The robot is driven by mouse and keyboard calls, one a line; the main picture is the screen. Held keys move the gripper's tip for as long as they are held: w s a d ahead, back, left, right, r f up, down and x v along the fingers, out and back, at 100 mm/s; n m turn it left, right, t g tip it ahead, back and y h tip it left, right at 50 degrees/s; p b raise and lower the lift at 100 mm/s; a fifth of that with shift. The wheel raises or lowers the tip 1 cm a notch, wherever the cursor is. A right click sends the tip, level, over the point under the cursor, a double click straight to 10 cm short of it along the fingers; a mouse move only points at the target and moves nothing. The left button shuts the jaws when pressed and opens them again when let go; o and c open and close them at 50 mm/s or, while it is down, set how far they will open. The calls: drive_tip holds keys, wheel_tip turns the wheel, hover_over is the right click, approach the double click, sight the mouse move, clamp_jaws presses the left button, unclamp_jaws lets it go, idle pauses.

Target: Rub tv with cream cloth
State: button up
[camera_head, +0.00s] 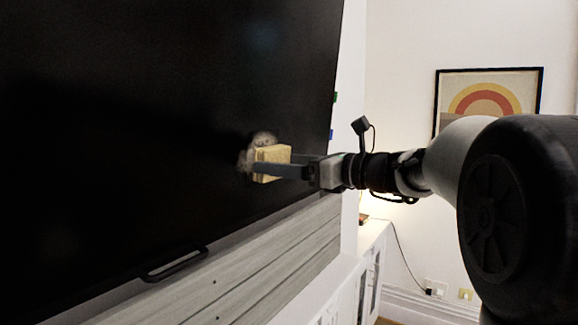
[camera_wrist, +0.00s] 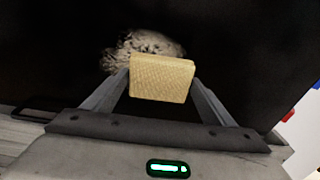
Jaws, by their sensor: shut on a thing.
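The tv (camera_head: 150,110) is a large black screen filling the left of the head view. It also fills the background of the wrist view (camera_wrist: 50,60). The cream cloth (camera_head: 272,163) is a small, thick, block-like piece held between the fingers of my gripper (camera_head: 285,167). In the wrist view the cloth (camera_wrist: 162,78) sits between the two fingertips, and my gripper is shut on it. A pale greyish smudge (camera_wrist: 145,45) shows on the screen just beyond the cloth. The cloth is at or very near the screen; I cannot tell whether it touches.
A black handle-like bar (camera_head: 175,264) juts below the screen's lower edge. Grey wooden panelling (camera_head: 240,270) lies under the tv, with a white cabinet (camera_head: 368,265) to the right. A framed picture (camera_head: 488,98) hangs on the far white wall.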

sight(288, 150)
drive_tip(key=shift+s+a+b, duration=0.4)
drive_tip(key=shift+s+a, duration=0.65)
drive_tip(key=shift+s, duration=0.3)
drive_tip(key=shift+s+a+b, duration=0.4)
drive_tip(key=shift+s+a, duration=0.65)
drive_tip(key=shift+s, duration=0.3)
drive_tip(key=shift+s+a+b, duration=0.4)
drive_tip(key=shift+s+a, duration=0.65)
drive_tip(key=shift+s, duration=0.3)
drive_tip(key=shift+d+r+p, duration=0.1)
drive_tip(key=shift+r+p, duration=1.05)
drive_tip(key=shift+r, duration=0.2)
drive_tip(key=shift+w+d+f+p, duration=0.1)
drive_tip(key=shift+w+d+p, duration=0.45)
drive_tip(key=shift+w+d, duration=0.75)
drive_tip(key=shift+w+d+p, duration=0.55)
drive_tip(key=shift+w+d, duration=0.4)
drive_tip(key=shift+w, duration=0.5)
drive_tip(key=shift+w+d+p, duration=0.6)
drive_tip(key=shift+w+d, duration=0.05)
drive_tip(key=shift+w, duration=0.25)
drive_tip(key=shift+w+d+p, duration=0.6)
drive_tip(key=shift+w+d, duration=0.05)
drive_tip(key=shift+w, duration=0.25)
drive_tip(key=shift+w+d+p, duration=0.6)
drive_tip(key=shift+w+d, duration=0.05)
drive_tip(key=shift+w, duration=0.25)
drive_tip(key=shift+s+a, duration=0.1)
drive_tip(key=shift+s, duration=0.05)
